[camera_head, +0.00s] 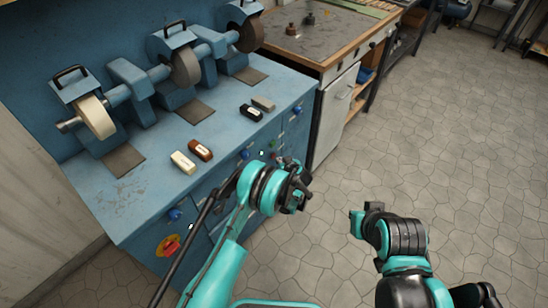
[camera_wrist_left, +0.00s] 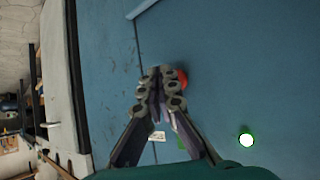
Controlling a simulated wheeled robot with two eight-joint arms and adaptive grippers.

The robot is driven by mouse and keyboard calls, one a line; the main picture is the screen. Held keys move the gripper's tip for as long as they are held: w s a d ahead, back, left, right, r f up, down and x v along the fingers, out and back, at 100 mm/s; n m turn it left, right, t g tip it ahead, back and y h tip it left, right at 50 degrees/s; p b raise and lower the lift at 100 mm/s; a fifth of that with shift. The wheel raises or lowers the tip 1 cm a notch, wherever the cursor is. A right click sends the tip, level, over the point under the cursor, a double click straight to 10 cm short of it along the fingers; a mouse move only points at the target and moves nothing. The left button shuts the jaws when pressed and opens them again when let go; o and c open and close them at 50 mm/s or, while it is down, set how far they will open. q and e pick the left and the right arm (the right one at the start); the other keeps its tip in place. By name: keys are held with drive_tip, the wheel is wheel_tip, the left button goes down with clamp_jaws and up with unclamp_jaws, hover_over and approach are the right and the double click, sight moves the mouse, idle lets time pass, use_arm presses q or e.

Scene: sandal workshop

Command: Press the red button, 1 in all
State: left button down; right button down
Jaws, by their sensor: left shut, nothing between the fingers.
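The red button (camera_wrist_left: 183,78) is a round red cap on the blue cabinet front in the left wrist view. It is partly hidden behind the fingertips of my left gripper (camera_wrist_left: 160,86). The fingers are shut together with nothing between them, and their tips overlap the button's left side in that view. I cannot tell whether they touch it. In the head view my left gripper (camera_head: 284,162) is close to the cabinet's front near its right end, and I cannot make out the button clearly there. My right arm shows at the lower right, and its finger state is unclear.
A lit green button (camera_wrist_left: 246,140) is on the same blue front. Blue knobs (camera_head: 175,214) and a red-and-yellow switch (camera_head: 168,247) stick out further left. Grinding wheels (camera_head: 96,118) and small bars (camera_head: 183,162) are on the cabinet top. The tiled floor (camera_head: 420,130) is open to the right.

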use_arm(q)
drive_tip(key=shift+a, duration=0.1)
idle(0.6)
drive_tip(key=shift+w+a, duration=0.25)
drive_tip(key=shift+w+a, duration=0.3)
drive_tip(key=shift+a, duration=0.05)
idle(0.7)
idle(0.3)
drive_tip(key=shift+s+d, duration=0.55)
drive_tip(key=shift+d, duration=0.1)
drive_tip(key=s+d, duration=0.1)
drive_tip(key=d, duration=0.1)
drive_tip(key=s+d, duration=0.2)
idle(0.4)
idle(0.7)
